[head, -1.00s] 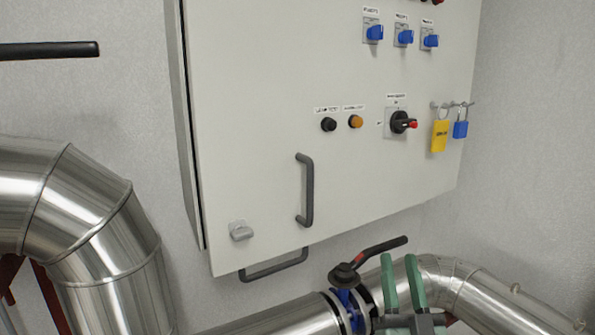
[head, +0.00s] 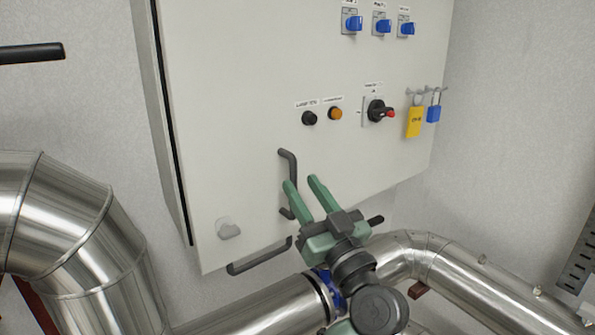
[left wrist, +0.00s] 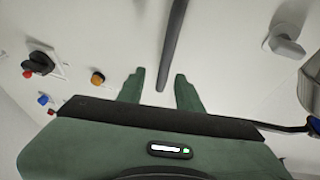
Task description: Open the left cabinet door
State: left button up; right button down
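The pale grey cabinet door (head: 235,130) fills the upper middle of the head view and looks closed. Its dark upright bar handle (head: 291,162) is at the lower middle; its lower part is partly hidden by my gripper. My left gripper (head: 302,182) is open, its green fingers pointing up at the door by the handle. In the left wrist view the handle (left wrist: 173,40) runs down to between the two open fingertips (left wrist: 160,85), with a gap on both sides. A grey latch knob (head: 228,229) is on the door's lower left. My right gripper is out of view.
Steel pipes (head: 75,225) stand at the left and run below the cabinet (head: 455,262). A blue valve (head: 328,288) is on the lower pipe, behind my arm.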

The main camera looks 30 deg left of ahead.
pick_arm(q)
jog(key=shift+p+x, duration=0.45)
jog(key=shift+x, duration=1)
grip_shut()
jog(key=shift+s, duration=0.2)
jog(key=shift+r, duration=0.1)
